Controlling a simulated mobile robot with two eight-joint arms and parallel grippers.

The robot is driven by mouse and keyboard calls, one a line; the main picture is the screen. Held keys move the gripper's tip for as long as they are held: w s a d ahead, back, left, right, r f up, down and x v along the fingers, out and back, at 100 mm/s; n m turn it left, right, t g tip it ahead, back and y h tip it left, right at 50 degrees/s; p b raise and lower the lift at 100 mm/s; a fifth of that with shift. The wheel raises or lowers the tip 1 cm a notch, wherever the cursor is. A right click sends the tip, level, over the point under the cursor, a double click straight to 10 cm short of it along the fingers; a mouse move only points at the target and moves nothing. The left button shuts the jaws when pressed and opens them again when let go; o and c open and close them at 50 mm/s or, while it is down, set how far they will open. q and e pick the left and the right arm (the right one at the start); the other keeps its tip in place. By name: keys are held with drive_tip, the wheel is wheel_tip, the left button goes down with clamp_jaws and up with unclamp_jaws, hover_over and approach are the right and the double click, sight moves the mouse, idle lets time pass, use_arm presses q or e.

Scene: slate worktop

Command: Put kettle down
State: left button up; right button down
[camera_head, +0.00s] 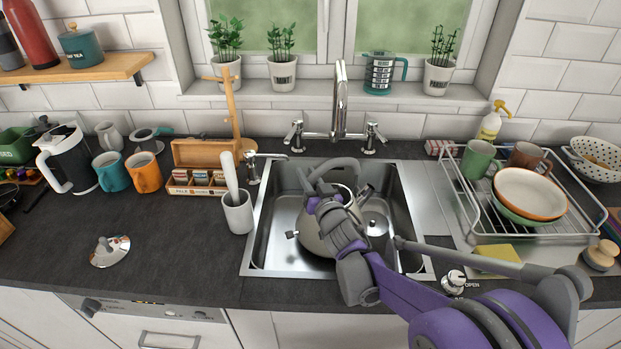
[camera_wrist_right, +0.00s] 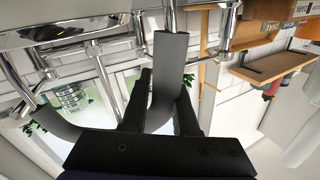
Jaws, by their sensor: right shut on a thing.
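The kettle (camera_head: 312,236) is a rounded metal body with a grey arched handle (camera_head: 338,163), inside the steel sink (camera_head: 262,240). I cannot tell whether its base touches the sink floor. My right gripper (camera_head: 318,188) is shut on the handle from above, and my arm hides part of the kettle. In the right wrist view, the grey handle (camera_wrist_right: 172,65) runs between the two dark fingers of the gripper (camera_wrist_right: 165,85). My left gripper is not in view.
The faucet (camera_head: 340,105) stands behind the sink. A white utensil pot (camera_head: 237,213) stands by its left edge. A dish rack (camera_head: 480,222) with bowls and mugs is at the right. Mugs (camera_head: 146,172) stand at the back left. The slate worktop (camera_head: 170,240) is clear between lid and pot.

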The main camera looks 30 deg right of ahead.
sight(314, 188)
drive_tip(key=shift+f, duration=0.4)
drive_tip(key=c, duration=0.7)
unclamp_jaws()
drive_tip(key=shift+s+a, duration=0.2)
drive_tip(key=shift+s, duration=1.05)
drive_tip(key=shift+s+a, duration=0.15)
drive_tip(key=shift+s, duration=1.15)
drive_tip(key=shift+s+a, duration=0.2)
drive_tip(key=shift+s, duration=1.05)
